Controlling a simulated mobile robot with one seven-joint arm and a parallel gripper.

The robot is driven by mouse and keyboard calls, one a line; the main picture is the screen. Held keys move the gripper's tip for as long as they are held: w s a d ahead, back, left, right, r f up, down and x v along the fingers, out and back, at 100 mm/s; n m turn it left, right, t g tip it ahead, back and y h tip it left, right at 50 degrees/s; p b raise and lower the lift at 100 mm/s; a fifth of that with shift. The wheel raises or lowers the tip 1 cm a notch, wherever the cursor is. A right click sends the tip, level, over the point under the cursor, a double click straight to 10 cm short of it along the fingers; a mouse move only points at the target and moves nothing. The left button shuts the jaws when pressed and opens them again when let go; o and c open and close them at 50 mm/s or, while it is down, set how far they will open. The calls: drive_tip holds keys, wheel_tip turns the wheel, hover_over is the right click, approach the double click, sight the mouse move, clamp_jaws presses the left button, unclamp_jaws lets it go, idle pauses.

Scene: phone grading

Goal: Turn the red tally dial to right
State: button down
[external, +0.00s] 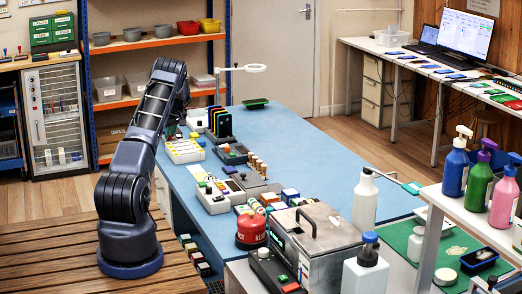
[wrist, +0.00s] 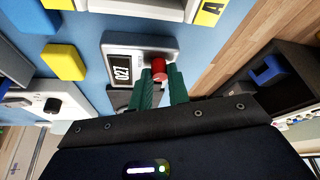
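The red tally dial (wrist: 159,69) is a small round knob on a light grey counter box (wrist: 120,46). The box has a dark display (wrist: 121,70) with white digits beside the dial. In the wrist view my gripper (wrist: 161,74) has its two green fingers on either side of the dial, their tips at its level. Whether they press on it or stand slightly apart cannot be told. In the external view my arm (external: 147,130) reaches over the far left end of the blue table; the gripper and dial cannot be made out there.
A yellow block (wrist: 63,62) and a white device with a black knob (wrist: 52,104) lie left of the box in the wrist view. A dark open bin with a blue piece (wrist: 267,70) is at right. The blue table (external: 310,150) has clear room at its middle.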

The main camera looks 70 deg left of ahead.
drive_tip(key=shift+m, duration=0.3)
drive_tip(key=m+t, duration=0.1)
drive_tip(key=m, duration=0.1)
drive_tip(key=shift+s+m+y, duration=0.15)
drive_tip(key=shift+m+y, duration=0.15)
drive_tip(key=shift+m, duration=0.1)
drive_tip(key=m+t, duration=0.1)
drive_tip(key=m, duration=0.2)
drive_tip(key=shift+s+m+t, duration=0.15)
drive_tip(key=shift+m+t, duration=0.25)
drive_tip(key=m+t, duration=0.1)
drive_tip(key=m, duration=0.2)
drive_tip(key=m+t+h, duration=0.1)
drive_tip(key=m, duration=0.2)
drive_tip(key=shift+a, duration=0.1)
drive_tip(key=shift+m+h, duration=0.3)
drive_tip(key=c, duration=1.3)
unclamp_jaws()
drive_tip(key=shift+c, duration=0.2)
drive_tip(key=shift+r, duration=0.1)
drive_tip(key=v, duration=1)
drive_tip(key=shift+s+r, duration=0.2)
drive_tip(key=shift+r, duration=0.05)
